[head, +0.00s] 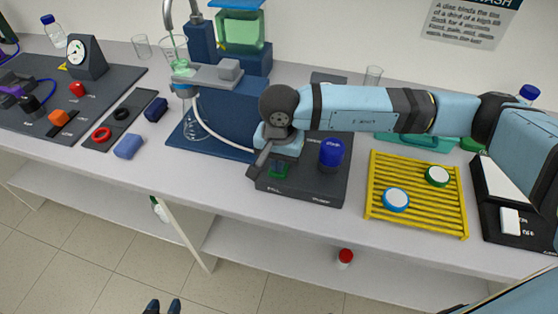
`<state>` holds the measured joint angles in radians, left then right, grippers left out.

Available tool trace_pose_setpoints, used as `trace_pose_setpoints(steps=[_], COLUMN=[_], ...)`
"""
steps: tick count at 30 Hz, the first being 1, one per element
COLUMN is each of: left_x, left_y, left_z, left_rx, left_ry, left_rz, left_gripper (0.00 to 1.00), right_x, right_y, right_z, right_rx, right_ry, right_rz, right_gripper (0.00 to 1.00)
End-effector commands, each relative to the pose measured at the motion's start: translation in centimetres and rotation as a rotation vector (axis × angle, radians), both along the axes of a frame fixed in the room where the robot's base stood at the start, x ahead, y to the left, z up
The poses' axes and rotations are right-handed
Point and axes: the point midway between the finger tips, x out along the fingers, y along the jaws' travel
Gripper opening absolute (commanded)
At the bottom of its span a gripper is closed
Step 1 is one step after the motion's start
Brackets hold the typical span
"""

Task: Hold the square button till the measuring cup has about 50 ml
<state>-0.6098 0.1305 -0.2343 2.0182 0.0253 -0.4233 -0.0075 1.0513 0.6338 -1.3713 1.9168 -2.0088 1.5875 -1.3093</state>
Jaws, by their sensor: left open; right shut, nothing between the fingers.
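The black button panel (305,187) stands near the front edge of the bench. It has a green button (278,171), partly hidden by my gripper, and a round blue button (331,153). My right gripper (259,170) is shut and empty, pointing down at the green button's left side; I cannot tell whether it touches. A clear measuring cup (174,52) stands under the curved metal spout with some greenish liquid low in it. Its level marks are too small to read. My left gripper (163,307) is open at the bottom edge, well below the bench.
A blue stand (232,125) with a green-liquid tank (241,32) and a flask (194,124) is left of the panel. A yellow rack (417,211) with two lidded jars lies right. A blue block (129,146) is at left. My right arm spans the back right.

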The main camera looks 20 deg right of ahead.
Motion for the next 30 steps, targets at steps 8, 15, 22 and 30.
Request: trace_pose_setpoints(steps=[8,15,22,30], left_x=[0.0,0.0,0.0,0.0], left_y=[0.0,0.0,0.0,0.0], left_z=[-0.3,-0.3,-0.3,0.4], left_rx=[0.0,0.0,0.0,0.002], left_ry=[0.0,0.0,0.0,-0.004], left_rz=[0.0,0.0,0.0,-0.001], left_gripper=[0.43,0.43,0.43,0.43], right_x=[-0.6,-0.6,-0.6,0.0], right_y=[-0.2,-0.2,-0.2,0.1], right_z=[-1.5,-1.5,-1.5,1.2], right_rx=[-0.012,-0.012,-0.012,-0.01], right_ry=[0.023,0.023,0.023,0.013], right_rz=[0.001,0.001,0.001,-0.001], right_gripper=[0.0,0.0,0.0,0.0])
